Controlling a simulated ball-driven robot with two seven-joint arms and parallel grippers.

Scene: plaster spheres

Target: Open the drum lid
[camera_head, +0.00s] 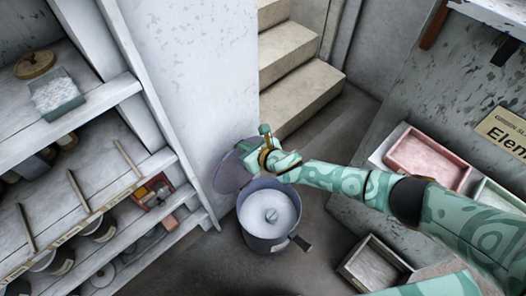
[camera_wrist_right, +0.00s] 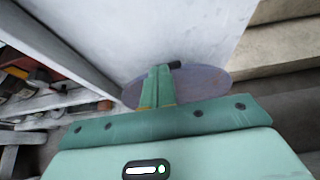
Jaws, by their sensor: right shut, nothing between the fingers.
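The drum (camera_head: 249,222) is a grey-purple pot on the floor, open at the top. Pale white material with a small round grey piece in its middle shows inside. Its lid (camera_head: 228,176) is a purple-grey disc, raised on the far left side of the rim, close to the pale panel. My right gripper (camera_head: 246,149) is at the lid's upper edge. In the right wrist view its shut fingers (camera_wrist_right: 158,80) lie across the lid (camera_wrist_right: 204,82), with nothing held between them. Whether they touch it I cannot tell. A short dark piece shows by the fingertips. My left gripper is out of view.
Shelves (camera_head: 110,145) with tins and trays stand at the left, beside a pale panel (camera_head: 205,70). Stone steps (camera_head: 300,85) rise behind. An open box (camera_head: 375,262) and a pink tray (camera_head: 428,158) are at the right. A dark handle (camera_head: 301,243) sticks out from the drum.

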